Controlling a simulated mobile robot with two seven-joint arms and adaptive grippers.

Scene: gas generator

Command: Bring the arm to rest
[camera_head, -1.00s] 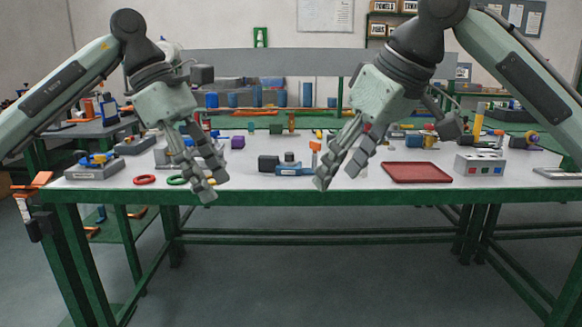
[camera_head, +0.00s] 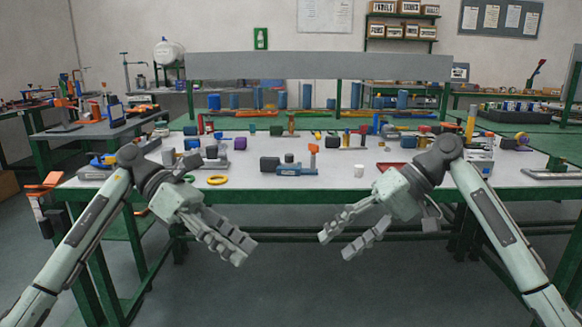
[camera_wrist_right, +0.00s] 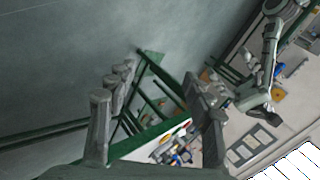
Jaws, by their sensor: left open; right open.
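My left gripper (camera_head: 244,250) is open and empty. It hangs in front of the workbench's front edge, below the tabletop, with its fingers pointing down and to the right. My right gripper (camera_head: 334,246) is also open and empty, below the front edge and pointing down and to the left. The two grippers are apart, with a clear gap between them. In the right wrist view, the right gripper's fingers (camera_wrist_right: 155,76) are spread with nothing between them, and the grey floor shows beyond.
The green-framed workbench (camera_head: 330,192) carries a blue tool (camera_head: 296,169), a yellow ring (camera_head: 217,180), a white cup (camera_head: 359,171) and a red tray (camera_head: 391,166), partly hidden by my right arm. An orange clamp-like tool (camera_head: 42,187) hangs at the left corner. The floor in front is free.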

